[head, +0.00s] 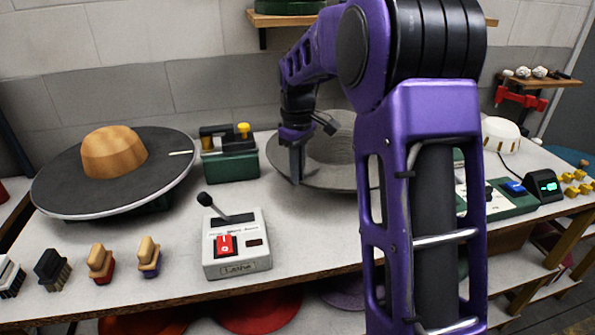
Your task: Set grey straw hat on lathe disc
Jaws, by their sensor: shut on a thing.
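The grey straw hat (322,170) is at the middle of the bench, partly hidden behind my arm. Its wide brim is toward the back of the bench. My gripper (296,172) is shut on the hat's brim at its left side, fingers pointing down. Whether the hat rests on the bench or is lifted, I cannot tell. The lathe disc (70,192) is a large dark round plate at the left, with a wooden crown block (113,152) standing on it and a small pale mark near its right edge.
A lathe control box (236,254) with a lever and red switch stands at the front. Several brushes (101,263) line the front left edge. A green device (511,197) and a white domed object (501,134) are at the right.

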